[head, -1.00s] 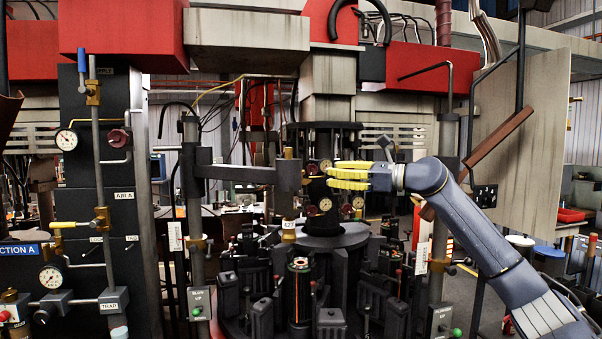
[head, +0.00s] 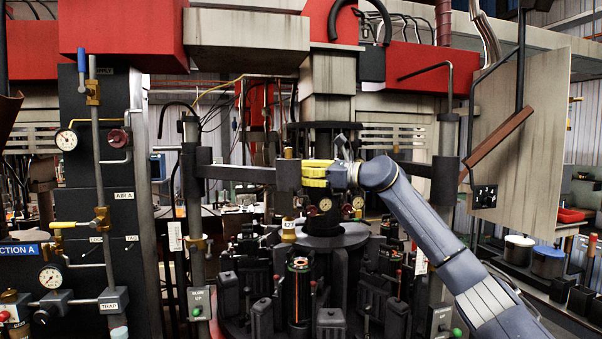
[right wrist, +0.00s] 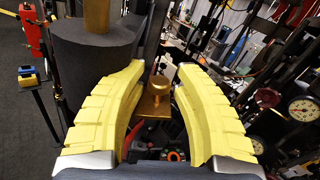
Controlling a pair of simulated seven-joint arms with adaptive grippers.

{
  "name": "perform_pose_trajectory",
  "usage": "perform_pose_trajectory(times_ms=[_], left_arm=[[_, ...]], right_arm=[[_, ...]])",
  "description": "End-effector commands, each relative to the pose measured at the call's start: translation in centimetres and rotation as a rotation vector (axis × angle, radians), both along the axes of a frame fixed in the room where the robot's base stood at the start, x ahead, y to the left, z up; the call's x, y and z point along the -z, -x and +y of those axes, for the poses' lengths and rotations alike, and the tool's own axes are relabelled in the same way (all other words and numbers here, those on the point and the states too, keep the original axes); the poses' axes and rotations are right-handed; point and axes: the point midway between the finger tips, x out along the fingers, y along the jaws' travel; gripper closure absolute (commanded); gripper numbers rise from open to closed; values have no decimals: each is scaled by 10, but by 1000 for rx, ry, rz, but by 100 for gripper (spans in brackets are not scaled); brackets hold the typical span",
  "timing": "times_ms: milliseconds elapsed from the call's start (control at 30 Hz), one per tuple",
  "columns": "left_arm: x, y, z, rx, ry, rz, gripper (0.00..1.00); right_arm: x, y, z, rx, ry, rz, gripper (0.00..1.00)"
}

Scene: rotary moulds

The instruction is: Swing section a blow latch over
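My right gripper (head: 304,173) is at the free end of the dark swing arm (head: 238,174) in the head view, its yellow fingers close to or overlapping the end block. In the right wrist view the fingers (right wrist: 160,74) are spread open, with a brass knob on a flat brass plate (right wrist: 156,103) showing in the gap between them. The plate looks like the latch, but no label on it is readable. I cannot tell whether either finger touches it. A brass fitting with a tag (head: 289,232) hangs below the arm's end. My left gripper is not in view.
The Section A panel (head: 95,190) with gauges and valves stands at left. Dark moulds (head: 262,318) crowd the rotary table below the gripper. A tilted board (head: 520,140) stands at right.

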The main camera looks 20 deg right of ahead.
Motion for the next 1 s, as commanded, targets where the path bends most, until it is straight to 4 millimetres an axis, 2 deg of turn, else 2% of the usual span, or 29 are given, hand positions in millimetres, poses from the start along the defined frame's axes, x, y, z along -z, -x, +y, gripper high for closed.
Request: perform_pose_trajectory(times_ms=[200, 467, 1000], left_arm=[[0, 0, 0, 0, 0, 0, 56], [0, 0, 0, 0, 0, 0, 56], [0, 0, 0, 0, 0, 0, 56]], right_arm=[[0, 0, 0, 0, 0, 0, 69], [0, 0, 0, 0, 0, 0, 99], [1, -2, -2, 1, -46, 47, 100]])
